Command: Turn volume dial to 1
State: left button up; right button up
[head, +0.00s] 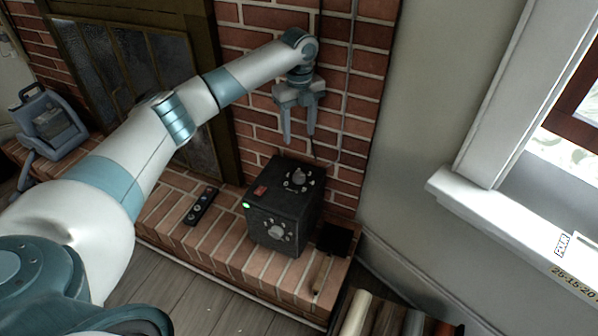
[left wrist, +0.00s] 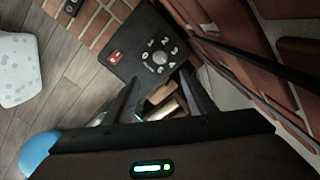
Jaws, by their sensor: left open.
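A black box (head: 262,208) stands on the brick hearth, with one dial (head: 299,178) on its top and another dial (head: 277,232) on its front. Pale marks ring both dials; I cannot read which is the volume dial. My right gripper is not in view.
A black remote-like object (head: 201,206) lies on the hearth (head: 165,215) left of the box. A small dark block (head: 334,239) sits right of it. The brick wall (head: 349,100) rises close behind. A grey-blue device (head: 50,125) stands far left.

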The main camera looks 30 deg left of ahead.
pick_arm(q)
jog(key=b, duration=0.1)
send_over(299, 175)
notch_tip(299, 175, down, 10)
jog(key=shift+r, duration=0.25)
notch_tip(299, 175, down, 7)
jog(key=shift+r+b, duration=0.2)
jog(key=shift+b, duration=0.45)
jog(key=shift+f, duration=0.6)
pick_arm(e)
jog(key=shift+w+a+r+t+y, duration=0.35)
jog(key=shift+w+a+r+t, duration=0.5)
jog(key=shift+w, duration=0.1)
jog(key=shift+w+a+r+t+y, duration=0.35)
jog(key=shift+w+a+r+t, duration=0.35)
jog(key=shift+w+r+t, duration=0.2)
pick_arm(q)
jog(key=c, duration=1)
